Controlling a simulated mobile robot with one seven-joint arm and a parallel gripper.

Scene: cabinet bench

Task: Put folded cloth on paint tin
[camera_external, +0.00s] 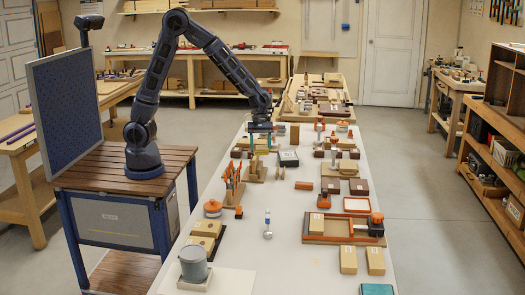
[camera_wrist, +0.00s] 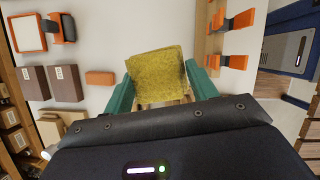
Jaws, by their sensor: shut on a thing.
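A yellow-green folded cloth (camera_wrist: 156,70) fills the middle of the wrist view, between the two teal fingers of my gripper (camera_wrist: 162,88). My gripper is shut on the cloth. In the outside view my gripper (camera_external: 261,147) hangs over the far half of the long white bench; the cloth is too small there to make out clearly. A grey cylinder that looks like the paint tin (camera_external: 194,265) stands upright at the near left end of the bench, on a small square block. My gripper is far from it.
Near my gripper stand a wooden rack with orange-handled tools (camera_external: 234,182) and a wooden block (camera_external: 256,172). A wooden tray (camera_external: 330,238), an orange-lidded jar (camera_external: 212,208) and a spoon-like tool (camera_external: 267,226) lie nearer.

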